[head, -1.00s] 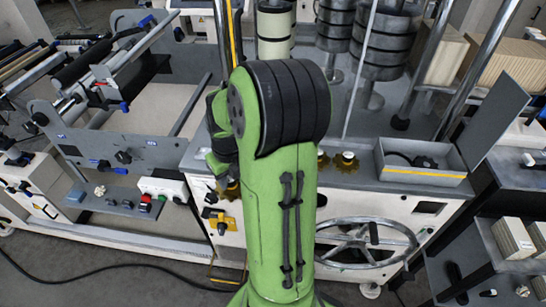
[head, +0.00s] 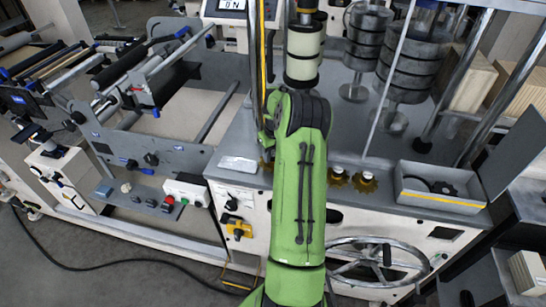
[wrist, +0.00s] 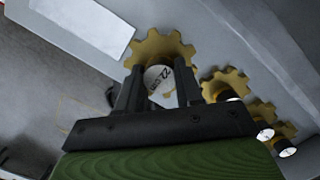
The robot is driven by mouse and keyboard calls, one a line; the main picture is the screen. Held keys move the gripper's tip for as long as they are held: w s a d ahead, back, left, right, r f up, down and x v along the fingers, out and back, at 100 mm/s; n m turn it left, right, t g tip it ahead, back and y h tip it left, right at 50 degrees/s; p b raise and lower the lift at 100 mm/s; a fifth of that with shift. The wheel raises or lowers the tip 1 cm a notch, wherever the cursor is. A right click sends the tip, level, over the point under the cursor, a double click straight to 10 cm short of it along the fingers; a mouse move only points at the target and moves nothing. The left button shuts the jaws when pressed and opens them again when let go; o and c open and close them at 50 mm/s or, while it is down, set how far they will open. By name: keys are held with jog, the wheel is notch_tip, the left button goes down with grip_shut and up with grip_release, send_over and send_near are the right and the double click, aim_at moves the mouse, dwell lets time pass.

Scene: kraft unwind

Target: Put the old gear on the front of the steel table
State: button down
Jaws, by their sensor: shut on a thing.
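My gripper (wrist: 159,88) is shut on a yellow-brass gear (wrist: 158,45) with a white, marked hub in the wrist view. In the head view my green arm hides the gripper, and only a bit of the held gear (head: 265,166) shows left of the arm. The gear is at the front strip of the steel table (head: 229,148), near a white plate (head: 238,164). I cannot tell whether it touches the table. Several similar gears (wrist: 225,84) lie to its right in the wrist view; two, a left one (head: 338,177) and a right one (head: 364,183), show in the head view.
An open grey tray (head: 440,203) with dark round parts stands right of the gears. Stacked dark rolls (head: 408,60) and a white roll (head: 303,50) stand behind. A thin upright rod (head: 388,85) rises behind the gears. A handwheel (head: 375,262) is below the table front.

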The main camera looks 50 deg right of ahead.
aim_at(273, 159)
jog(key=f, duration=0.2)
jog(key=shift+w+d+f, duration=0.15)
jog(key=shift+d+f, duration=0.15)
jog(key=shift+f, duration=0.05)
jog(key=shift+a+f, duration=0.1)
jog(key=shift+f, duration=0.05)
jog(key=c, duration=0.7)
grip_release()
jog(key=shift+c, duration=0.2)
jog(key=shift+s+a+r, duration=0.1)
jog(key=shift+s+r, duration=0.1)
jog(key=shift+r, duration=1.1)
jog(key=shift+s+a+r, duration=0.1)
jog(key=shift+s+r, duration=0.1)
jog(key=shift+r, duration=1.1)
jog(key=shift+s+r, duration=0.2)
jog(key=shift+r, duration=1.1)
jog(key=w+a+r+n+t+h, duration=0.1)
jog(key=a+r+n, duration=0.75)
jog(key=a, duration=0.25)
jog(key=w+a+r+n+h, duration=0.1)
jog(key=a+r+n, duration=0.6)
jog(key=a+n, duration=0.3)
jog(key=s+a+r+n+t+y, duration=0.1)
jog(key=s+a+n+t+y, duration=0.1)
jog(key=s+a+n, duration=1.6)
jog(key=a+n+t, duration=0.1)
jog(key=n, duration=0.3)
jog(key=shift+r+y, duration=0.15)
jog(key=shift+y, duration=0.15)
